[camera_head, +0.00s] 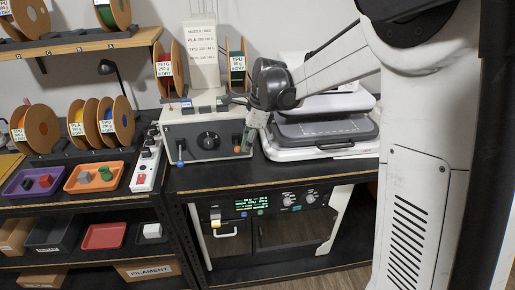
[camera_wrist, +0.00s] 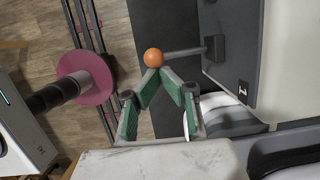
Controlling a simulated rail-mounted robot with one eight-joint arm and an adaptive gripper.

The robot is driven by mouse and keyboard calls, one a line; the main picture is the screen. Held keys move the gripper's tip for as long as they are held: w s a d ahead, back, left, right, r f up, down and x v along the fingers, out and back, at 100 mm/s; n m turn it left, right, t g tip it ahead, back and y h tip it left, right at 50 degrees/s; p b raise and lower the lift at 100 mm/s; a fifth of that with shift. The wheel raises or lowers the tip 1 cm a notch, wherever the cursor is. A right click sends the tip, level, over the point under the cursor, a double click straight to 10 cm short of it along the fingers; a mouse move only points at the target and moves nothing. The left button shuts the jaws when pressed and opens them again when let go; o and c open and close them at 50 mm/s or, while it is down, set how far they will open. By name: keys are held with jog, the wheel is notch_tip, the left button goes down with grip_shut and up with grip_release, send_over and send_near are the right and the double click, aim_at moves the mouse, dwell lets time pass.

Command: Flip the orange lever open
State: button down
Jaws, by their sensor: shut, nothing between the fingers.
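The orange lever's round knob (camera_wrist: 153,57) shows in the wrist view at the end of a thin grey rod, which runs right to a dark mount on a light grey box. My gripper (camera_wrist: 162,72) is shut and empty, its green fingers meeting at the tips right beside the knob. I cannot tell whether they touch it. In the head view the orange knob (camera_head: 237,149) is small, at the front right of the grey machine (camera_head: 190,140), with my gripper (camera_head: 244,146) close by it.
A blue-knobbed lever (camera_head: 180,163) is on the machine's left front. A grey-lidded device (camera_head: 325,130) stands close to the right. Filament spools (camera_head: 34,130) and trays of small parts (camera_head: 95,177) are at left. The bench strip before the machine is clear.

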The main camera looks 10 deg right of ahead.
jog(key=shift+w+a+r, duration=0.1)
jog(key=shift+w+r, duration=0.15)
jog(key=shift+r, duration=1)
dwell(0.3)
jog(key=s+d+f+b, duration=0.1)
jog(key=d+f+b, duration=0.1)
jog(key=d+f, duration=0.1)
jog(key=w+d+r, duration=0.3)
jog(key=r, duration=0.7)
jog(key=shift+d, duration=0.25)
